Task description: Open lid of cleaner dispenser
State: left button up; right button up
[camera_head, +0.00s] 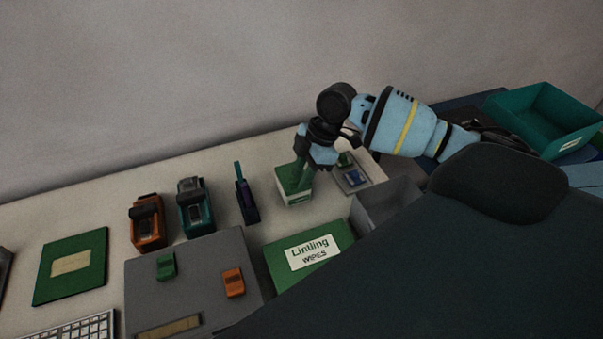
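The cleaner dispenser appears to be the small white and green box (296,199) on the table, right of centre. A green flap or panel (291,175) stands up from its top, so the lid looks at least partly raised. My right gripper (304,163) reaches in from the right and is directly over the box, at the upper end of the green panel. Its fingertips are small and dark here, and I cannot tell whether they are closed on the panel. My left gripper is not in view.
A green Lintling wipes box (330,234) lies in front. Orange (149,232) and teal (194,214) devices and a dark blue upright tool (246,203) stand left. A grey tray (371,216) is close on the right. A large dark shape (450,270) covers the lower right.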

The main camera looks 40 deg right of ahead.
jog(key=shift+a+f, duration=0.1)
jog(key=shift+f, duration=0.15)
grip_shut()
jog(key=shift+w, duration=0.15)
